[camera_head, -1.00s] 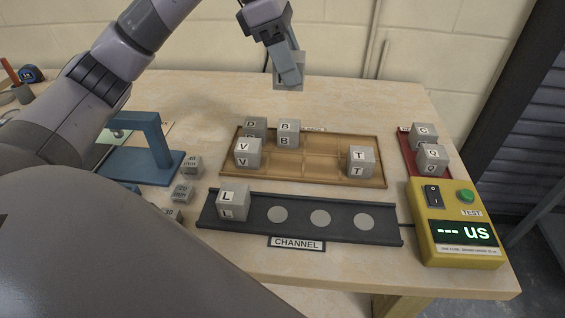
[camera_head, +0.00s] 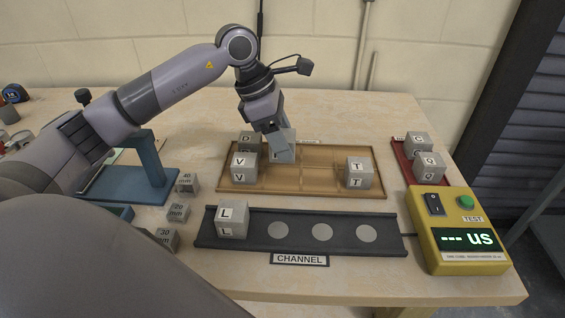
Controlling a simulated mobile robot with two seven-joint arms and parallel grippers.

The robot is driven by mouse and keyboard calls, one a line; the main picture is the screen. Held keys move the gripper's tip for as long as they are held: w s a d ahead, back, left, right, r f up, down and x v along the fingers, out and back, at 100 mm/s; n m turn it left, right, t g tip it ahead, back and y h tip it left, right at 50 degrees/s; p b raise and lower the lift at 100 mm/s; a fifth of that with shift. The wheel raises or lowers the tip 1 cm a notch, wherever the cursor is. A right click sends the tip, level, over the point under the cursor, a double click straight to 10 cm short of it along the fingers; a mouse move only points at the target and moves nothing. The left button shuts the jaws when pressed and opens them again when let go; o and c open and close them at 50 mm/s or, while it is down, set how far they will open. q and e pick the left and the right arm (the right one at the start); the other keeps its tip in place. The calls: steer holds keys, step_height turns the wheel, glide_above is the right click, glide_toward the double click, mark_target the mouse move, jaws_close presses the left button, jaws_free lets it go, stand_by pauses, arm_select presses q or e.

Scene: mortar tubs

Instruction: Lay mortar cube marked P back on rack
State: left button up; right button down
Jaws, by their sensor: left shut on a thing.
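My left gripper (camera_head: 283,152) comes down from above over the back middle of the wooden rack (camera_head: 318,183). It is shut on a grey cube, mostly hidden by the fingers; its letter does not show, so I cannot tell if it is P. A grey cube surface (camera_head: 291,138) shows around the fingers, where cube B stands; I cannot tell how much of it is the held cube. In the rack, cube D (camera_head: 249,139) is back left, cube V (camera_head: 244,168) front left and cube T (camera_head: 359,173) front right. My right gripper is not in view.
The dark channel (camera_head: 400,243) in front bears cube L (camera_head: 232,219) at its left end. A red tray (camera_head: 405,160) with cubes G (camera_head: 416,146) and Q (camera_head: 428,167) and a yellow tester (camera_head: 465,259) stand right. A blue stand (camera_head: 150,160) and small grey blocks are left.

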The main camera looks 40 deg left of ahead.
arm_select(q)
steer(key=shift+f, duration=3.1)
steer(key=shift+f, duration=0.1)
steer(key=shift+f, duration=0.15)
steer(key=o, duration=1)
steer(key=shift+c, duration=0.2)
steer(key=shift+r, duration=0.3)
steer(key=v, duration=1.2)
